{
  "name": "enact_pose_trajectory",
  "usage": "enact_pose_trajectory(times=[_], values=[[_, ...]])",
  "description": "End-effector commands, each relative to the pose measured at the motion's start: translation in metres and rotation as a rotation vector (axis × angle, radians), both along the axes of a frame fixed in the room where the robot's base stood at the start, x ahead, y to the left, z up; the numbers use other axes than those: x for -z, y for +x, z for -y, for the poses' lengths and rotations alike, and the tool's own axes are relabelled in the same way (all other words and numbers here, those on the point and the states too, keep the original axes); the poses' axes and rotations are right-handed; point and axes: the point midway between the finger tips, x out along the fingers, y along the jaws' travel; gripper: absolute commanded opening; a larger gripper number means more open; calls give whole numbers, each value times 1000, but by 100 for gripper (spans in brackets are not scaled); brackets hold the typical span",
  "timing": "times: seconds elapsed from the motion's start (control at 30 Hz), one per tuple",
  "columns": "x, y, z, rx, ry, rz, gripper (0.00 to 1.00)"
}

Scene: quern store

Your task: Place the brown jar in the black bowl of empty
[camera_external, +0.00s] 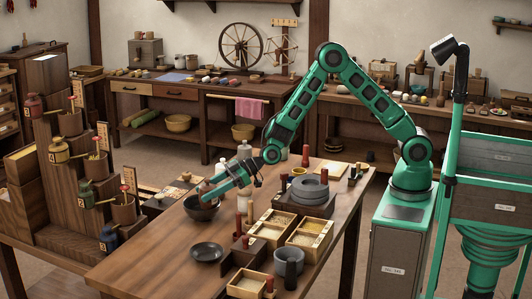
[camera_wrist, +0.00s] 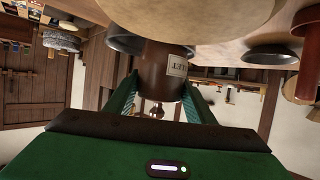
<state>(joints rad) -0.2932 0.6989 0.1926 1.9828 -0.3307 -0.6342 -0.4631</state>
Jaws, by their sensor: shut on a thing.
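The brown jar (camera_wrist: 155,68), with a pale label ending in "LET", is between the fingers of my gripper (camera_wrist: 158,98) in the wrist view. In the external view my gripper (camera_external: 207,190) is shut on it, with only a small brown part showing, at the black bowl (camera_external: 202,211) on the table's left side. The jar appears over or inside that bowl; I cannot tell whether it touches. A second black bowl (camera_external: 207,252) sits nearer the front and looks empty. Dark bowl rims also show in the wrist view.
On the table (camera_external: 160,250), a wooden block with red-handled tools (camera_external: 243,252), grain boxes (camera_external: 309,233) and a grey quern stone (camera_external: 310,188) stand to the right. The table's front left is clear.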

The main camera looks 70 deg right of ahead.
Motion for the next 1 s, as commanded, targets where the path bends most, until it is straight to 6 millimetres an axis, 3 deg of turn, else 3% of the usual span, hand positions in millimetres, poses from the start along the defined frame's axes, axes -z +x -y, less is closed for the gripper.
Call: enact_pose_trajectory(times=[0.8, 0.83, 0.9, 1.0], values=[[11, 0, -1, 0, 2, 3, 16], [12, 0, 0, 0, 1, 2, 52], [12, 0, 0, 0, 0, 1, 68], [12, 0, 0, 0, 0, 1, 68]])
